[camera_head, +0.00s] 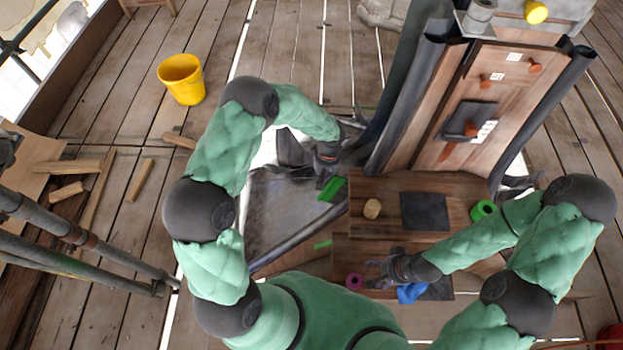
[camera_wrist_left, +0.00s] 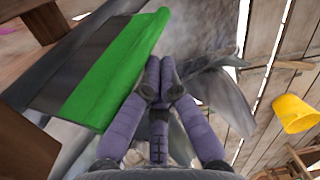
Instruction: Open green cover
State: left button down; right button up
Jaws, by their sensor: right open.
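The green cover strip (camera_head: 332,189) lies along the edge of a dark sheet left of the wooden bench. In the left wrist view it is a broad green band (camera_wrist_left: 112,72) on a dark grey panel, beside my fingers. My left gripper (camera_wrist_left: 160,66) has its fingertips together just right of the band's edge, with nothing visible between them. In the head view it is partly hidden by its own wrist near the cover. My right gripper (camera_head: 370,274) is open and empty over the lower bench step, beside a magenta ring (camera_head: 354,281).
A green ring (camera_head: 483,210), a wooden cylinder (camera_head: 372,208) and a dark pad (camera_head: 425,211) sit on the bench (camera_head: 390,235). A blue cloth (camera_head: 411,292) lies by my right wrist. A tall wooden panel (camera_head: 460,120) rises behind. A yellow bucket (camera_head: 182,79) stands left.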

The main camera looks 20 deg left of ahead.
pick_arm(q)
jog(key=shift+s+d+r, duration=0.1)
jog(key=shift+s+d, duration=0.1)
jog(key=shift+s, duration=0.45)
jog(key=shift+s+d+r, duration=0.1)
jog(key=shift+s+d, duration=0.1)
jog(key=shift+s, duration=0.4)
notch_tip(320, 180, up, 12)
jog(key=w, duration=0.1)
jog(key=shift+w, duration=0.15)
jog(key=shift+d, duration=0.1)
